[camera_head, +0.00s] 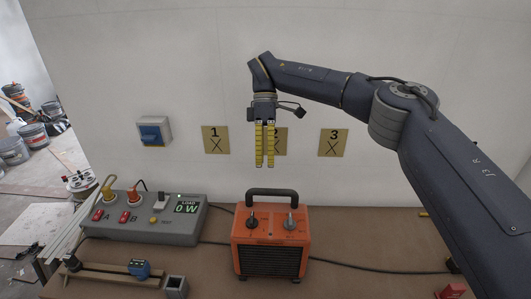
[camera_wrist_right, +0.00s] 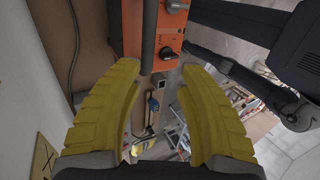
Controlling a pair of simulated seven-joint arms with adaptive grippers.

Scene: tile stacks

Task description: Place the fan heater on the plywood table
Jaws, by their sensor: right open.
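The fan heater (camera_head: 271,238) is an orange box with a dark front grille, two knobs and a black top handle (camera_head: 271,193). It stands upright on the brown table (camera_head: 340,231), which looks like the plywood table. My right gripper (camera_head: 265,165) has yellow fingers pointing down. It hangs above the handle, apart from it. In the right wrist view the gripper (camera_wrist_right: 160,70) is open and empty, with the orange heater (camera_wrist_right: 172,32) beyond its fingertips and the dark handle (camera_wrist_right: 149,35) between them. My left gripper is not in view.
A grey load box (camera_head: 140,222) with plugs and a display stands left of the heater. A rail with a blue clamp (camera_head: 138,268) lies in front of it. Black cables run along the table. A red item (camera_head: 453,291) is at the front right. Numbered plates hang on the wall behind.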

